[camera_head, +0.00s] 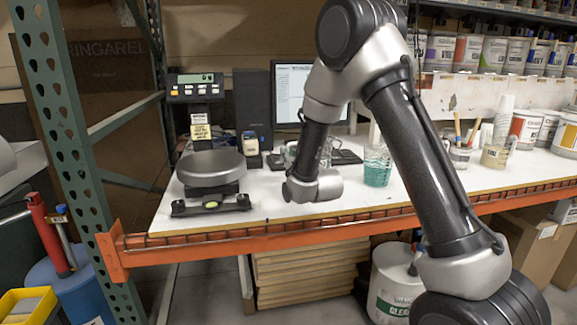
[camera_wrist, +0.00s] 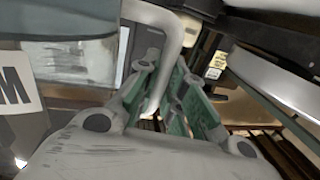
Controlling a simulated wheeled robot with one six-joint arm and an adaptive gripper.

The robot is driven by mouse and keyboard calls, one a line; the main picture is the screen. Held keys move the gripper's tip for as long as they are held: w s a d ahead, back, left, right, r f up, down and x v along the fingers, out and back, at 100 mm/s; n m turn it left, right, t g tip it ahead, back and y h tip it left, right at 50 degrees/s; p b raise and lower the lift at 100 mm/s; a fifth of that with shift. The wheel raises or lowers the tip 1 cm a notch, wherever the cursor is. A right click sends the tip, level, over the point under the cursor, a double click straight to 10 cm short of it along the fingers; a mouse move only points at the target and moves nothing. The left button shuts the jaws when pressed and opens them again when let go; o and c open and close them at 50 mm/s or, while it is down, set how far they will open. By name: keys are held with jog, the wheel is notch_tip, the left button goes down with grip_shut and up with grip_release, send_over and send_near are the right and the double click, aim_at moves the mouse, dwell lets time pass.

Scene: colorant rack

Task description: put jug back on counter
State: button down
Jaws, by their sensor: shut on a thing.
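The jug's pale grey handle (camera_wrist: 178,38) runs down between my gripper's green-padded fingers (camera_wrist: 166,88) in the wrist view, and the gripper is shut on it. A clear patch that looks like the jug's body shows at the left of that view. In the head view, my wrist hangs over the front of the white counter (camera_head: 275,214), hiding the fingers. A bit of clear glass, apparently the jug (camera_head: 290,150), shows just left of my forearm. I cannot tell whether its base touches the counter.
A scale with a round grey plate (camera_head: 210,164) stands left of my wrist. A glass of teal liquid (camera_head: 377,167) stands close on the right. A monitor (camera_head: 291,88) is behind. Cups, brushes and paint cans (camera_head: 527,126) fill the right. The counter's front strip is clear.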

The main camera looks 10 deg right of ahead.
jog(key=shift+f, duration=1.3)
jog(key=c, duration=1.9)
grip_release()
jog(key=shift+f, duration=0.2)
jog(key=shift+c, duration=0.2)
jog(key=o, duration=0.4)
jog(key=shift+o, duration=0.2)
jog(key=shift+r, duration=0.1)
